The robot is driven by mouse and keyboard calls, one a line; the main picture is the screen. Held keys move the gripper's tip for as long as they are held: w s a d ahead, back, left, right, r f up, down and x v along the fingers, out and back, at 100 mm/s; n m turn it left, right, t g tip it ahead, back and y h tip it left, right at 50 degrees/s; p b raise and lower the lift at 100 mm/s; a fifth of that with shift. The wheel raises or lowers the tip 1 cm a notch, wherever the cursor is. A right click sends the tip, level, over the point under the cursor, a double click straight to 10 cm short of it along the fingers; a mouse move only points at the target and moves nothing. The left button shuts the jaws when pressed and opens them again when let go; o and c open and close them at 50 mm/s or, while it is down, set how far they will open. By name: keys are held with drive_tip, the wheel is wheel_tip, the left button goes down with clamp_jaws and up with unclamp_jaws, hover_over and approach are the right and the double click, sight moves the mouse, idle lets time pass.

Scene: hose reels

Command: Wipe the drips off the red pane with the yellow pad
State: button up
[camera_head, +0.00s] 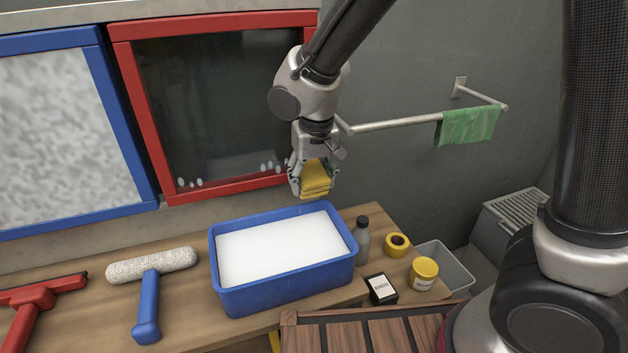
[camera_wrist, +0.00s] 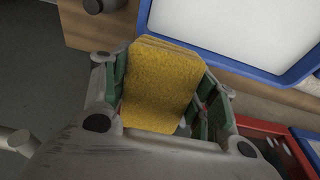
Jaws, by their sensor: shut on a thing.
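The red-framed pane (camera_head: 215,100) is dark glass on the wall, with pale drips (camera_head: 190,183) low on its left and more drips (camera_head: 270,167) low on its right. My gripper (camera_head: 313,180) is shut on the yellow pad (camera_head: 316,177), in front of the pane's lower right corner and above the tub's back right. In the wrist view the yellow pad (camera_wrist: 160,85) sits between the green-lined fingers. I cannot tell from these views whether the pad touches anything besides the fingers.
A blue tub (camera_head: 287,288) of white liquid or foam stands on the wooden bench (camera_head: 190,325). A fleece roller (camera_head: 150,290) and red squeegee (camera_head: 35,300) lie left. A bottle (camera_head: 362,243), tape roll (camera_head: 396,244), black box (camera_head: 381,289) and yellow jar (camera_head: 424,274) stand right. A rail (camera_head: 400,122) holds a green cloth (camera_head: 467,126).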

drive_tip(key=shift+w+a, duration=0.25)
drive_tip(key=shift+w, duration=0.3)
idle(1.1)
drive_tip(key=s+a, duration=0.3)
drive_tip(key=a, duration=1)
drive_tip(key=s+a, duration=0.4)
drive_tip(key=a, duration=0.9)
drive_tip(key=shift+s+a, duration=0.25)
idle(1.5)
drive_tip(key=s+d, duration=0.2)
drive_tip(key=s, duration=0.4)
drive_tip(key=shift+s, duration=0.4)
idle(0.9)
